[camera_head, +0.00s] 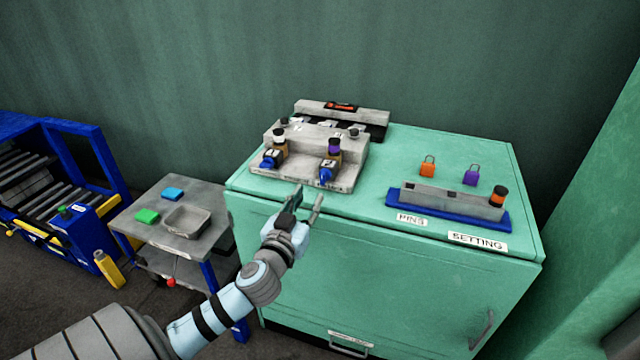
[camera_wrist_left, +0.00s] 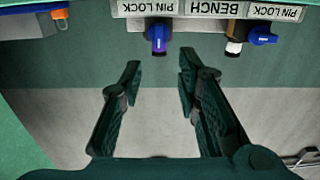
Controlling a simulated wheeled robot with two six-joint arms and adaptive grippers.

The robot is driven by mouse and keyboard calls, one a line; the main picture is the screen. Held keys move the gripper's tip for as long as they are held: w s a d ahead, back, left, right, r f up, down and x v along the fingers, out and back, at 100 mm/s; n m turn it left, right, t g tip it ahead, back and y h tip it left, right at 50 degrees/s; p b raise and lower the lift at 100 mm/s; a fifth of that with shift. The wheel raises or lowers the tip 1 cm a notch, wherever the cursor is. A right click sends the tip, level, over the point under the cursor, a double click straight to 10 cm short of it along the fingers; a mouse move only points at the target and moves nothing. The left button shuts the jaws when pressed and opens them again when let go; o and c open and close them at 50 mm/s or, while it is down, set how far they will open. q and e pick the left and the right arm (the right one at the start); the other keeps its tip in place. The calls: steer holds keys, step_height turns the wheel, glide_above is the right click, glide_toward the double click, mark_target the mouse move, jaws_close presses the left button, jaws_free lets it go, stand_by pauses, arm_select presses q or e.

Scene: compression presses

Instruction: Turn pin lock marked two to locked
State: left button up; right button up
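The grey bench fixture (camera_head: 308,180) on the green cabinet carries two pin locks. The left pin lock's blue handle (camera_head: 270,161) is beside a white-and-black pin; the right pin lock's blue handle (camera_head: 326,175) is below a purple-and-black pin. Their number marks are too small to read. In the left wrist view, the handle by the purple pin (camera_wrist_left: 158,40) points toward my gripper, and the handle by the white pin (camera_wrist_left: 262,38) points sideways. My left gripper (camera_head: 307,197) is open and empty, in front of the right lock and apart from it; its fingers also show in the wrist view (camera_wrist_left: 160,80).
A blue-based pin rack (camera_head: 450,202) with an orange-and-black pin stands right on the cabinet top (camera_head: 390,165), near orange (camera_head: 427,166) and purple (camera_head: 471,176) padlocks. A grey cart (camera_head: 205,194) with a tray is at left. Space before the cabinet front is clear.

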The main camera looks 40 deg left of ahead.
mark_target(322, 176)
arm_select(q)
steer(key=x, duration=0.8)
steer(key=shift+w, duration=0.4)
jaws_close()
